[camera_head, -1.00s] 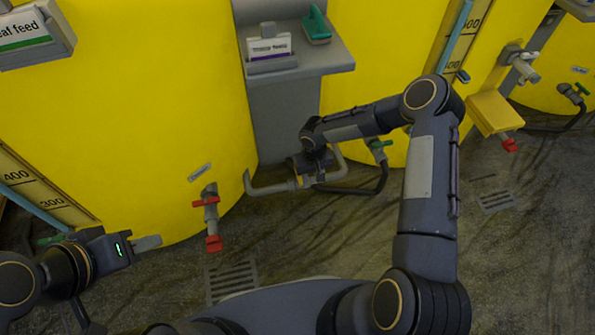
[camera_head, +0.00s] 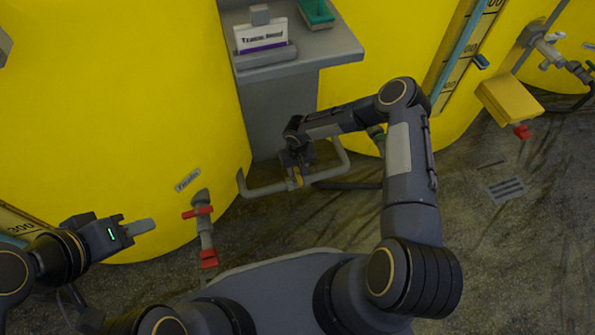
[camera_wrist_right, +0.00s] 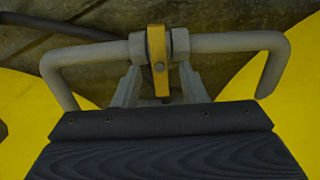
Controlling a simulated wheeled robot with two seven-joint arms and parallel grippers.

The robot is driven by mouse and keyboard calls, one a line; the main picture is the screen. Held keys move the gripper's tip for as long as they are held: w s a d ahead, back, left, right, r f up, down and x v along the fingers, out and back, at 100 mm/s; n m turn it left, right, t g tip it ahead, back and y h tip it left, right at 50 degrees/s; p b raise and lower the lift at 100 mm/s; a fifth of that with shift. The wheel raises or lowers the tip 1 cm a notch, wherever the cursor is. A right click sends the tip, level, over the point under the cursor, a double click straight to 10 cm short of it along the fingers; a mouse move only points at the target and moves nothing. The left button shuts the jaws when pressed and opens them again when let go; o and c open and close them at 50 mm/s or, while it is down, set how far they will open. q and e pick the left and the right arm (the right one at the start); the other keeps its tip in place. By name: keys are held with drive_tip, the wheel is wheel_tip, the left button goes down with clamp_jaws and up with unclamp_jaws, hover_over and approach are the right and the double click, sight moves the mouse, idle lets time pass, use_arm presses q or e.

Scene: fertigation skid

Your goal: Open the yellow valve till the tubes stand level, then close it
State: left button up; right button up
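The yellow valve (camera_wrist_right: 157,45) sits in the middle of a grey pipe (camera_wrist_right: 225,42) that joins the two yellow tanks. Its yellow handle points along my right gripper, across the pipe. In the head view the valve (camera_head: 298,178) is small and partly covered. My right gripper (camera_wrist_right: 160,88) is at the valve, its fingers apart on either side of the handle; I cannot tell whether they touch it. My left gripper (camera_head: 143,227) is away at the left; its finger gap cannot be made out. The right sight tube (camera_head: 461,48) and left sight tube (camera_head: 14,240) show partly; their levels are unreadable.
A red-handled tap (camera_head: 203,225) stands out from the left tank near my left gripper. A grey shelf (camera_head: 335,45) with a label holder juts out above the valve. A yellow box (camera_head: 508,101) with a red tap is at right.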

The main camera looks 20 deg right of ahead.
drive_tip(key=shift+f, duration=0.8)
clamp_jaws()
